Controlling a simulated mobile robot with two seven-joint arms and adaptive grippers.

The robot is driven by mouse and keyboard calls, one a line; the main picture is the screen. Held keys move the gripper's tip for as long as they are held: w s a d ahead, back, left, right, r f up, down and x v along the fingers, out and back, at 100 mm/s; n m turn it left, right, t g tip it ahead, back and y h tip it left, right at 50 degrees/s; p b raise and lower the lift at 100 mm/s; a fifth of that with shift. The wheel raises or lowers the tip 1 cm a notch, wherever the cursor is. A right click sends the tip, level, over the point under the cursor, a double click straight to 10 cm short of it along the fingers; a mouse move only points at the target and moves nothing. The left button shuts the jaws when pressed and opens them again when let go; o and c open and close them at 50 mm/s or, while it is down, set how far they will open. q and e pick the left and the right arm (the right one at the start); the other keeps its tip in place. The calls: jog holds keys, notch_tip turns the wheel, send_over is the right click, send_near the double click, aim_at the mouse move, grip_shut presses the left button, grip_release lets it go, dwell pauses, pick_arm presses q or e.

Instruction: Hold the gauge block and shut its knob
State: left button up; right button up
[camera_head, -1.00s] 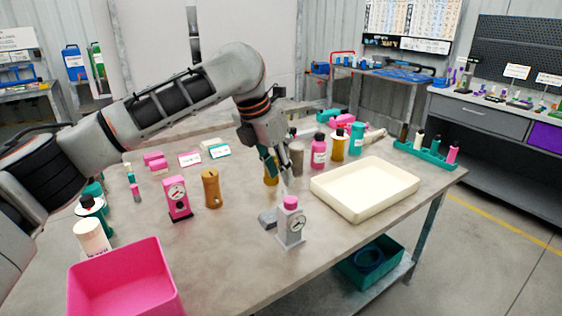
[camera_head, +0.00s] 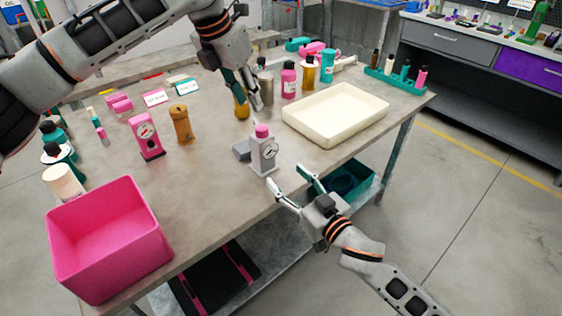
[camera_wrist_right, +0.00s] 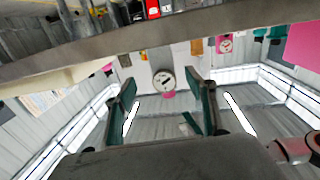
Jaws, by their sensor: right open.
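The grey gauge block (camera_head: 264,157) stands upright near the table's front edge, with a round white dial and a pink knob (camera_head: 262,131) on top. My left gripper (camera_head: 256,111) points down just above and behind the knob, apparently apart from it; its fingers look close together and their gap is unclear. My right gripper (camera_head: 287,175) is open and empty, in front of the block beyond the table edge, its fingers pointing at it. In the right wrist view, which is upside down, the dial (camera_wrist_right: 163,80) and pink knob (camera_wrist_right: 169,95) show between the open fingers (camera_wrist_right: 165,88).
A grey piece (camera_head: 242,149) lies left of the block. A cream tray (camera_head: 335,139) sits to the right. A pink gauge block (camera_head: 145,138), a brown cylinder (camera_head: 181,125) and a pink bin (camera_head: 110,262) are to the left. Bottles stand behind the tray. Table between bin and block is clear.

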aim_at(271, 154)
jog(key=shift+n+g+y, duration=0.3)
jog(key=shift+n+y, duration=0.2)
jog(key=shift+y, duration=0.2)
jog(key=w+r, duration=0.1)
jog(key=w+a, duration=0.1)
jog(key=w+r, duration=0.1)
jog(key=shift+w+a+r, duration=0.35)
jog(key=shift+a, duration=0.05)
jog(key=shift+x, duration=3.9)
